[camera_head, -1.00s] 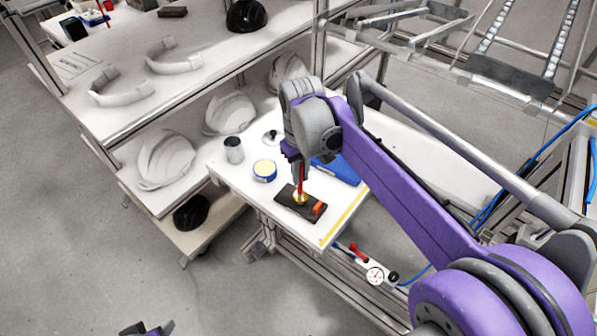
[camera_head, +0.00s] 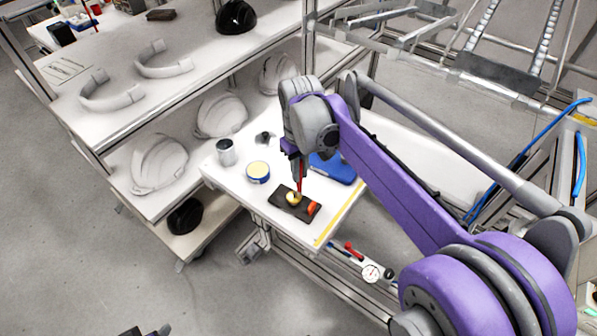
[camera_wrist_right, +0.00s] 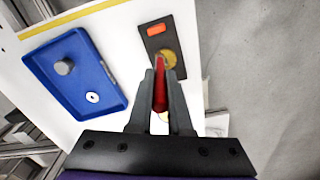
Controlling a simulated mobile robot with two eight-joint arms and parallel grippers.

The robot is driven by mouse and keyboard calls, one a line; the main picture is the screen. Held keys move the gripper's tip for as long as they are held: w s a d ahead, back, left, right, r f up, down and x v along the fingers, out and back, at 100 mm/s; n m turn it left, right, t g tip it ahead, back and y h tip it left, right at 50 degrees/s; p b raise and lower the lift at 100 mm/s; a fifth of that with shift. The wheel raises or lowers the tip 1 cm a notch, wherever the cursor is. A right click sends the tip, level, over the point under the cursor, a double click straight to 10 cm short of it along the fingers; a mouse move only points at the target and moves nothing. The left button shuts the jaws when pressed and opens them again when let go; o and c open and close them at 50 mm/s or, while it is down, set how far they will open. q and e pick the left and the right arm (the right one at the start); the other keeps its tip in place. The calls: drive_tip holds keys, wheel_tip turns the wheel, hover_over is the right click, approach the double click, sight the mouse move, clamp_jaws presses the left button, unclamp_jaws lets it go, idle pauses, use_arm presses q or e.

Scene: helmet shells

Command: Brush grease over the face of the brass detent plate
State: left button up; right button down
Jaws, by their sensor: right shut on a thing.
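The round brass detent plate (camera_head: 292,199) sits on a black base (camera_head: 279,203) near the front of the white table. It also shows in the right wrist view (camera_wrist_right: 171,58), partly hidden by the brush and the fingers. My right gripper (camera_wrist_right: 161,80) is shut on a brush with a red handle (camera_wrist_right: 160,95). In the head view the brush (camera_head: 301,180) points down, its lower end at or just above the brass face; I cannot tell if it touches. A small dark part of my left gripper (camera_head: 145,331) shows at the bottom edge; its fingers are unclear.
An orange block (camera_head: 313,208) lies on the black base beside the brass. A blue tray (camera_head: 335,170) holding small parts is close by. An open round tin (camera_head: 258,172) and a grey canister (camera_head: 225,152) stand to the left. Shelves with helmet shells (camera_head: 158,163) are further left.

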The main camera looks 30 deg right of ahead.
drive_tip(key=shift+w, duration=0.45)
drive_tip(key=shift+w, duration=0.3)
drive_tip(key=shift+w+a, duration=0.2)
drive_tip(key=shift+a, duration=0.2)
drive_tip(key=shift+w+a+p, duration=0.1)
drive_tip(key=shift+a+p, duration=0.15)
drive_tip(key=shift+p, duration=0.05)
drive_tip(key=shift+s+a, duration=0.35)
drive_tip(key=shift+a, duration=0.25)
drive_tip(key=shift+s, duration=0.7)
drive_tip(key=shift+s+d, duration=0.1)
drive_tip(key=shift+d, duration=0.05)
drive_tip(key=shift+s+d, duration=0.15)
drive_tip(key=shift+s+d+f, duration=0.1)
drive_tip(key=shift+d, duration=0.15)
